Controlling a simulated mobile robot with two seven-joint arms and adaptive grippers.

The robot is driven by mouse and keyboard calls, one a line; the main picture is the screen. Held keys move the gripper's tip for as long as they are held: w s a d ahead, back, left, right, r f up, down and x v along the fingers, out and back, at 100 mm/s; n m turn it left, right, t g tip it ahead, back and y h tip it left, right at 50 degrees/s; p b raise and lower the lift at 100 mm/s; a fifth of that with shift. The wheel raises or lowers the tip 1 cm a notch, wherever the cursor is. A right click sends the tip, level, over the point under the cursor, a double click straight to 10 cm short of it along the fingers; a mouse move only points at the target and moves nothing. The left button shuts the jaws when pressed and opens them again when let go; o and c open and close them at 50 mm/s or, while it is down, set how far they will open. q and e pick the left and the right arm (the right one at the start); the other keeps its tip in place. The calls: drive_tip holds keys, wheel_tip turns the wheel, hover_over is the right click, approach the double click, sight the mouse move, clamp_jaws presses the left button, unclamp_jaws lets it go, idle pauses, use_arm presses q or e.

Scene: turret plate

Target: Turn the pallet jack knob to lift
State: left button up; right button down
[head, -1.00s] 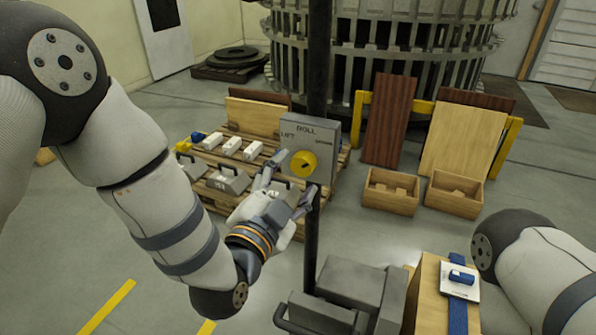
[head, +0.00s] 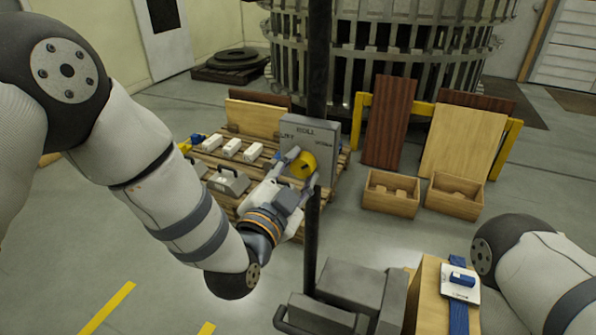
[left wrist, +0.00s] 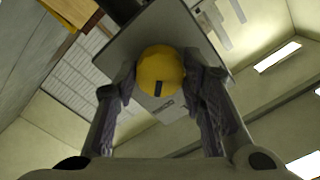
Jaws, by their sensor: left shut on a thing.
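The box is fixed to a dark upright post (head: 317,65). My left gripper (head: 302,168) is at the knob, with a finger on each side, shut on it. In the left wrist view the knob (left wrist: 160,72) sits between the two fingertips, and a dark mark shows on its face. My right arm shows at the lower right, but its gripper is out of view.
A wooden pallet (head: 228,203) with white blocks and grey weights stands behind my left gripper. Grey machine housing (head: 350,285) is below the post. Two open wooden boxes (head: 391,194) stand at right. A wooden block with a blue strap (head: 459,312) is at lower right.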

use_arm(q)
drive_tip(key=shift+r, duration=0.1)
use_arm(e)
drive_tip(key=shift+w+r, duration=0.1)
use_arm(q)
drive_tip(key=shift+n+p, duration=0.3)
drive_tip(key=shift+n, duration=0.5)
drive_tip(key=n+p, duration=0.1)
drive_tip(key=n, duration=0.6)
drive_tip(key=shift+p, duration=0.3)
drive_tip(key=n, duration=0.2)
drive_tip(key=shift+n, duration=0.3)
drive_tip(key=n, duration=0.3)
drive_tip(key=shift+n, duration=2.5)
use_arm(e)
drive_tip(key=shift+w+r+t, duration=0.5)
drive_tip(key=shift+w+r, duration=0.8)
drive_tip(key=shift+r, duration=0.1)
